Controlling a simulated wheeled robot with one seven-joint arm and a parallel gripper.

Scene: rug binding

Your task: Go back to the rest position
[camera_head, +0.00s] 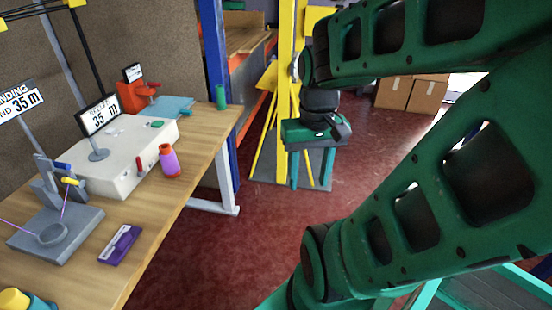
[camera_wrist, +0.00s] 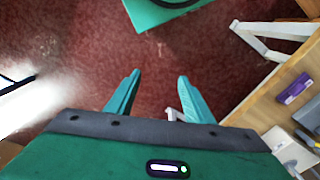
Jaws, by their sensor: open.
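My gripper (camera_head: 312,170) hangs in the air over the red floor, right of the workbench, with its fingers pointing down. In the wrist view my gripper (camera_wrist: 157,85) shows its two green fingers apart, with only floor between them. It is open and empty, and touches nothing that I can see. My green arm fills the right side of the head view.
The wooden workbench (camera_head: 190,165) at left holds a white box (camera_head: 118,160), an orange and purple bottle (camera_head: 169,161), a purple block (camera_head: 120,244) and a grey stand (camera_head: 55,235). A yellow post (camera_head: 285,70) stands behind my gripper. Cardboard boxes (camera_head: 410,94) lie beyond. Floor between is clear.

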